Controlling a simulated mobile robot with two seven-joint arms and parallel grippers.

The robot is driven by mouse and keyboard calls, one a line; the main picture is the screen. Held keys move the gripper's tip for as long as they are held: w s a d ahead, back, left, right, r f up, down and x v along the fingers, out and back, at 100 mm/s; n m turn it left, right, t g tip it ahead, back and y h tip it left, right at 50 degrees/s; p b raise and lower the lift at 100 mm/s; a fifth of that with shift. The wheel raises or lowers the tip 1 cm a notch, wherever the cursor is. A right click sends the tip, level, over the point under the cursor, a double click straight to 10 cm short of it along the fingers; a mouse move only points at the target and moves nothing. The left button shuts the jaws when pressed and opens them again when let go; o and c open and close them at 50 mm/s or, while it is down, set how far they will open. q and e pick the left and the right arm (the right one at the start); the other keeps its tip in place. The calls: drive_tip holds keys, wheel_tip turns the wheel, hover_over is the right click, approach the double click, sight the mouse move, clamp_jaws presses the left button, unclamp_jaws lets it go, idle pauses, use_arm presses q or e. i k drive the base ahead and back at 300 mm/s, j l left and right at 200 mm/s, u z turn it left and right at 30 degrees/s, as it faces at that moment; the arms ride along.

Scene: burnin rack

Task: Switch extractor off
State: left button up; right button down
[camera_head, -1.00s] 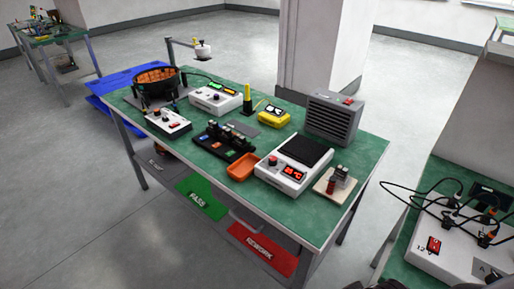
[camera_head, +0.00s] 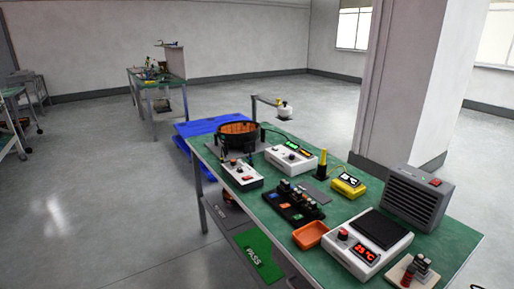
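The extractor appears to be the grey louvred box (camera_head: 418,198) at the right end of the green-topped bench, with slats on its front. A red rocker switch (camera_head: 436,182) sits on its top; its position is too small to read. Neither of my grippers shows in the head view, and nothing of mine touches the extractor.
The green bench (camera_head: 455,240) also carries a hot plate (camera_head: 368,246) with a red display, an orange tray (camera_head: 310,235), a black bowl feeder (camera_head: 238,135) and a yellow meter (camera_head: 347,186). A pillar (camera_head: 405,90) stands behind. The floor to the left is clear.

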sight(436, 182)
drive_tip(key=z, duration=0.45)
drive_tip(key=i+j+z, duration=0.1)
drive_tip(key=z, duration=0.35)
drive_tip(key=j+z, duration=0.1)
drive_tip(key=z, duration=0.8)
drive_tip(key=j+z, duration=0.2)
drive_tip(key=z, duration=0.25)
drive_tip(key=j+z, duration=0.1)
drive_tip(key=z, duration=0.3)
